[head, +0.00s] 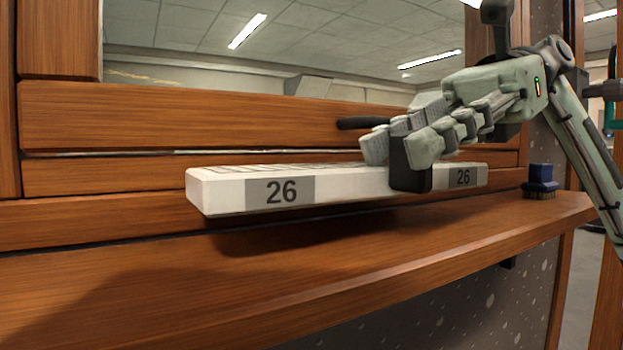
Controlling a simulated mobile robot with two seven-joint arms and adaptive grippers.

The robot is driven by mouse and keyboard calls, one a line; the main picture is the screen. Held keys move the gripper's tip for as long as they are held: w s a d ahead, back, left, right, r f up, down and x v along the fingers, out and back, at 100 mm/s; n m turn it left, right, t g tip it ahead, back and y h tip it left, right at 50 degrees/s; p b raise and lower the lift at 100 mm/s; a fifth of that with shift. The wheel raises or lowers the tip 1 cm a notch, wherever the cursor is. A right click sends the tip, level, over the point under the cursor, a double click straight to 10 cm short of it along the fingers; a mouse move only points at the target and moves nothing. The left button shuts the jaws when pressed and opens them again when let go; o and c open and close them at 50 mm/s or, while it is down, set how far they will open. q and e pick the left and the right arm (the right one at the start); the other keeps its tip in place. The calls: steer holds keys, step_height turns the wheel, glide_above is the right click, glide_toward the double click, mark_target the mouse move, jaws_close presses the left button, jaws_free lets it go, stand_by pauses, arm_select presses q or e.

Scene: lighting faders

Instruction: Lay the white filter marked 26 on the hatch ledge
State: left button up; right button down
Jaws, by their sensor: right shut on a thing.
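The white filter marked 26 (340,187) is a long flat block with a grey label near each end. My right gripper (412,165) is shut on it right of its middle, with a dark fingertip over its front face. The filter hangs roughly level above the wooden hatch ledge (400,260), and its shadow falls on the ledge and the boards behind. A gap shows under its left end. My left gripper is not in view.
A blue brush (540,178) stands on the ledge's right end. A dark handle (362,123) sticks out from the wooden hatch frame (200,118) behind the filter. The ledge's left and front parts are clear.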

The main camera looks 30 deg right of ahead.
steer(key=p, duration=0.4)
glide_toward(217, 191)
steer(key=a, duration=0.1)
steer(key=s+a, duration=0.1)
steer(key=a, duration=0.2)
steer(key=shift+s+f, duration=0.2)
steer(key=shift+s, duration=0.15)
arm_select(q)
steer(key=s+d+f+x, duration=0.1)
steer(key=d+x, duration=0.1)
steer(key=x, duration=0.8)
arm_select(e)
steer(key=shift+a, duration=0.55)
step_height(217, 191, down, 4)
steer(key=b, duration=0.3)
steer(key=shift+r, duration=0.1)
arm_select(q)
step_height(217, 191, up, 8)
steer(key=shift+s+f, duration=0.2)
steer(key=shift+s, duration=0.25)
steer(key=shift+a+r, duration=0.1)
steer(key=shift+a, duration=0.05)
arm_select(e)
steer(key=c, duration=1.1)
jaws_free()
steer(key=shift+c, duration=0.2)
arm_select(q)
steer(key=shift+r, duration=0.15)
